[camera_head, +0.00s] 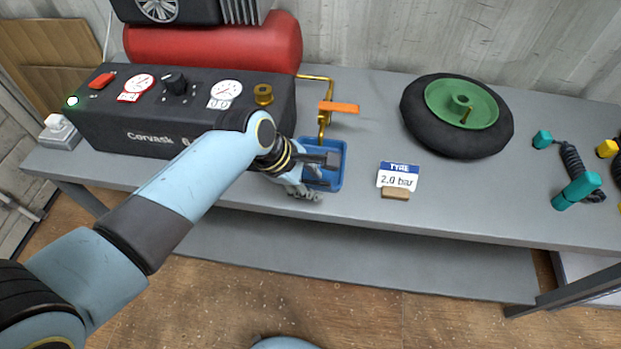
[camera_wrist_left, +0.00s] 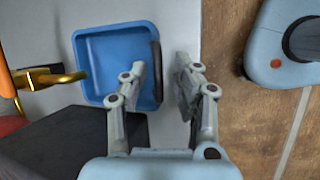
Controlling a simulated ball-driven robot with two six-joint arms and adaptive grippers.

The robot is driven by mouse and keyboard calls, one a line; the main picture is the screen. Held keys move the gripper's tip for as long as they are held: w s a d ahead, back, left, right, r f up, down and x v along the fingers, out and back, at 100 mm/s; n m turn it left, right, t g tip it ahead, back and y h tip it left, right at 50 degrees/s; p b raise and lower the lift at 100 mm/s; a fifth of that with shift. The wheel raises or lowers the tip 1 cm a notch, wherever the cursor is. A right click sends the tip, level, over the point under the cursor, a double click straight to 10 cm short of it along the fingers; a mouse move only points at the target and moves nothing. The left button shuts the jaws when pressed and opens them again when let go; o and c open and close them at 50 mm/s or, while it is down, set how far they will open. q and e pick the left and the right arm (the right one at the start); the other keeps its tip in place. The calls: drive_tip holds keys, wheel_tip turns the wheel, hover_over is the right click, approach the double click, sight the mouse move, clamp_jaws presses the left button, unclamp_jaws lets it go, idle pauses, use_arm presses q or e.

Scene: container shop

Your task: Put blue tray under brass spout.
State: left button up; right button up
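The blue tray (camera_head: 342,165) stands on the grey bench near its front edge. The brass spout (camera_head: 322,125) with its orange lever (camera_head: 340,107) comes down at the tray's back edge. In the left wrist view the blue tray (camera_wrist_left: 115,38) shows a dark handle on its near side, and the tip of the brass spout (camera_wrist_left: 62,78) reaches the opposite rim. My left gripper (camera_head: 312,177) is open at the tray's front left. In the left wrist view my left gripper (camera_wrist_left: 160,82) has its fingers apart on either side of the handle. My right gripper is not in view.
The black compressor box (camera_head: 200,110) stands left of the tray, with a red tank (camera_head: 225,42) behind. A tyre sign (camera_head: 398,177) stands right of the tray. A wheel with green hub (camera_head: 460,105) lies farther right. A teal-ended coiled hose (camera_head: 572,158) lies at far right.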

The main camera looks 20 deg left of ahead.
use_arm(q)
drive_tip(key=p+v, duration=0.1)
drive_tip(key=v, duration=1.1)
drive_tip(key=s+a+f+m+g+y, duration=0.1)
drive_tip(key=s+a+f+m, duration=0.15)
drive_tip(key=f, duration=0.45)
drive_tip(key=s+a+f+m+y, duration=0.1)
drive_tip(key=s+a+f+m, duration=0.1)
drive_tip(key=s+f, duration=0.3)
drive_tip(key=s+a+f+m+g, duration=0.1)
drive_tip(key=s+a+f+m, duration=0.15)
drive_tip(key=f, duration=0.55)
drive_tip(key=s+a+f+m, duration=0.1)
drive_tip(key=s+f+m, duration=0.3)
drive_tip(key=s, duration=0.4)
drive_tip(key=s+a+f+m+y, duration=0.1)
drive_tip(key=s+f+m, duration=0.3)
drive_tip(key=s, duration=0.4)
drive_tip(key=s+a+f+m+g+y, duration=0.1)
drive_tip(key=s+f+m, duration=0.3)
drive_tip(key=s, duration=0.4)
drive_tip(key=shift+s+a+f+m, duration=0.2)
drive_tip(key=shift+s+f+m, duration=0.2)
drive_tip(key=shift+f, duration=0.15)
